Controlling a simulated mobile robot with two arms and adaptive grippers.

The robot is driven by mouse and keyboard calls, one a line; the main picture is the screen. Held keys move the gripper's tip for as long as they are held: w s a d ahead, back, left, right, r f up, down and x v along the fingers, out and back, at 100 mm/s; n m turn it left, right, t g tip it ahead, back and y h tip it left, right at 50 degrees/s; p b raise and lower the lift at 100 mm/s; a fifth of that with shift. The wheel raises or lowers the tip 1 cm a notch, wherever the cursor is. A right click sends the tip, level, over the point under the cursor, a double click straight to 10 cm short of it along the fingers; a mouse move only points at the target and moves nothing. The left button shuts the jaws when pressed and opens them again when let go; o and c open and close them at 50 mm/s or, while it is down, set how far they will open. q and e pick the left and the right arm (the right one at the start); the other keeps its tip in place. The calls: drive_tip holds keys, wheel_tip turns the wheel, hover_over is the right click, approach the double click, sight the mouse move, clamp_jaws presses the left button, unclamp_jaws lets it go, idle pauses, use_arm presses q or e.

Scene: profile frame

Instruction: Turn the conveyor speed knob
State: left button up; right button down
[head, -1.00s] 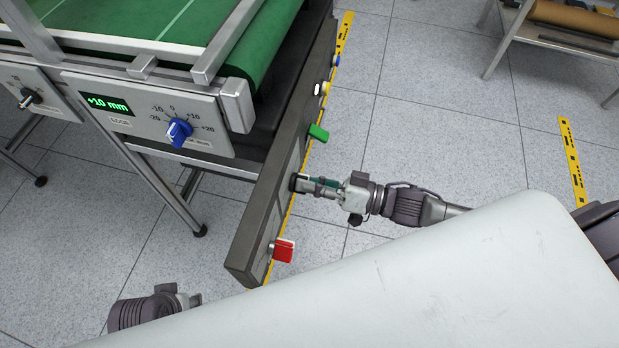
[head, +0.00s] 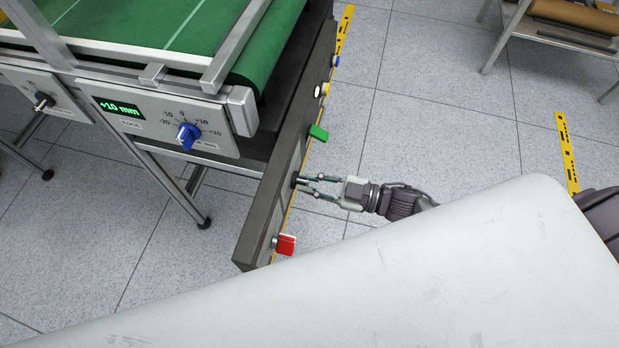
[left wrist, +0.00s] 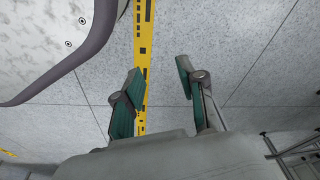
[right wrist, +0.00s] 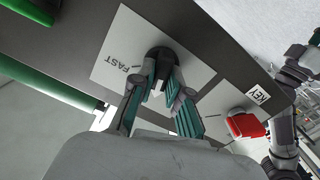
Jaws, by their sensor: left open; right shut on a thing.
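The speed knob (right wrist: 160,60) is dark and round, on a white plate marked FAST in the right wrist view. In the head view it is a small dark knob (head: 298,179) on the side of the long grey panel. My right gripper (right wrist: 162,84) is shut on the knob, one finger on each side; it also shows in the head view (head: 306,182). The fingers hide part of the knob and its pointer. My left gripper (left wrist: 158,75) is open and empty above the floor in the left wrist view, and out of the head view.
A red switch (head: 286,244) marked KEY and a green button (head: 318,132) flank the knob. A blue dial (head: 188,136) sits on the conveyor's front panel, under a display reading +10 mm. Open floor (head: 440,120) lies right of the panel.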

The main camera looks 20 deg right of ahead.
drive_tip(key=n, duration=0.2)
drive_tip(key=shift+n, duration=0.3)
use_arm(q)
drive_tip(key=shift+s+a+f+p, duration=0.1)
drive_tip(key=shift+s+f+p, duration=0.2)
drive_tip(key=shift+s+f, duration=0.65)
use_arm(e)
drive_tip(key=shift+s+f+n, duration=0.1)
drive_tip(key=shift+n, duration=1.7)
use_arm(q)
drive_tip(key=shift+w, duration=0.1)
use_arm(e)
drive_tip(key=c, duration=1.1)
unclamp_jaws()
drive_tip(key=shift+c, duration=0.2)
drive_tip(key=shift+s+d, duration=0.1)
drive_tip(key=shift+d, duration=0.05)
drive_tip(key=v, duration=1.1)
drive_tip(key=shift+s+d, duration=0.2)
drive_tip(key=shift+d, duration=0.05)
drive_tip(key=shift+f, duration=0.1)
